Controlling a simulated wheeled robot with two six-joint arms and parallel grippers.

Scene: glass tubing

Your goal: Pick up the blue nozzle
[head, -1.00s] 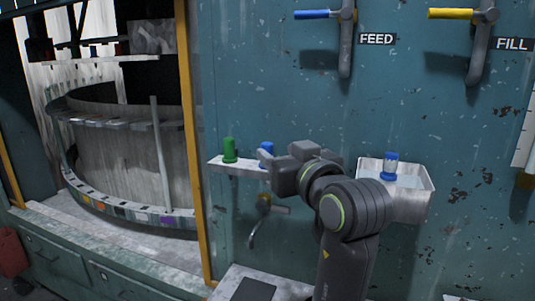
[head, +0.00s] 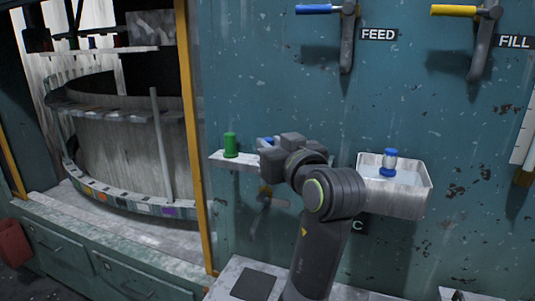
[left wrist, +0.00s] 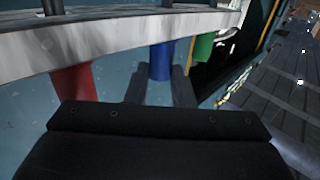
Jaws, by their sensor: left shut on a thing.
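The blue nozzle (head: 266,142) is on the narrow pale shelf (head: 222,158), mostly hidden by my left gripper in the head view. The left wrist view shows the blue nozzle (left wrist: 161,62) at the shelf edge (left wrist: 125,36), between the two dark fingers. My left gripper (left wrist: 160,88) is shut on the blue nozzle. A green nozzle (head: 230,145) stands upright on the shelf to its left; it also shows in the left wrist view (left wrist: 204,48). A red nozzle (left wrist: 73,85) shows on the other side there. My right gripper is not in view.
A white tray (head: 412,204) on the wall at right holds a blue-and-clear piece (head: 389,162). A tap (head: 265,192) is below the shelf. FEED (head: 347,40) and FILL (head: 484,40) levers are above. A round carousel (head: 115,150) stands at left behind a yellow post.

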